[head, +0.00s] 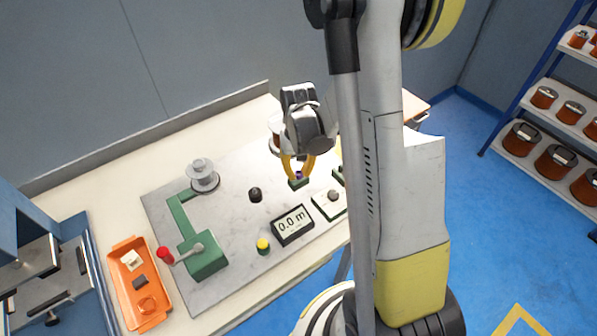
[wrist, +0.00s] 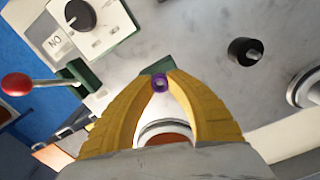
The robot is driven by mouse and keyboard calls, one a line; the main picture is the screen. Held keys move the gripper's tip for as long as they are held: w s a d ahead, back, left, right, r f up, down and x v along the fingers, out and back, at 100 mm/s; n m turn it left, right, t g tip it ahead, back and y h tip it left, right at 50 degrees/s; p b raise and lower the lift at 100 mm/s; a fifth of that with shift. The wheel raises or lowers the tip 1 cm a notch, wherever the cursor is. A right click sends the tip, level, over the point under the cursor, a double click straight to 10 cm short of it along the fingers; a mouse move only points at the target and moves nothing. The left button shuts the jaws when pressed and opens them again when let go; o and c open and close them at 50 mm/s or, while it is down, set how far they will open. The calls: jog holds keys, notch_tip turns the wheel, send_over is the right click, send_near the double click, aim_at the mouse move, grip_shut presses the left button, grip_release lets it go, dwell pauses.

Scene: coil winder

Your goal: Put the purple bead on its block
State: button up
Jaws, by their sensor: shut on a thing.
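The purple bead (wrist: 160,84) is a small ring pinched between the tips of my gripper's yellow fingers (wrist: 161,76) in the wrist view. In the head view the bead (head: 298,175) shows as a small purple spot at the fingertips of my gripper (head: 298,172). A small green block (head: 299,183) shows just below the fingertips there. The gap in height between bead and block is not clear.
A white box with a dark knob (wrist: 80,14) is close to the green block. A green crank unit (head: 204,258) and an orange tray (head: 119,250) are left.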

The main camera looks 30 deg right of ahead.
jog(key=shift+f, duration=0.35)
jog(key=o, duration=0.7)
jog(key=shift+o, duration=0.2)
jog(key=shift+r, duration=0.15)
notch_tip(320, 180, up, 12)
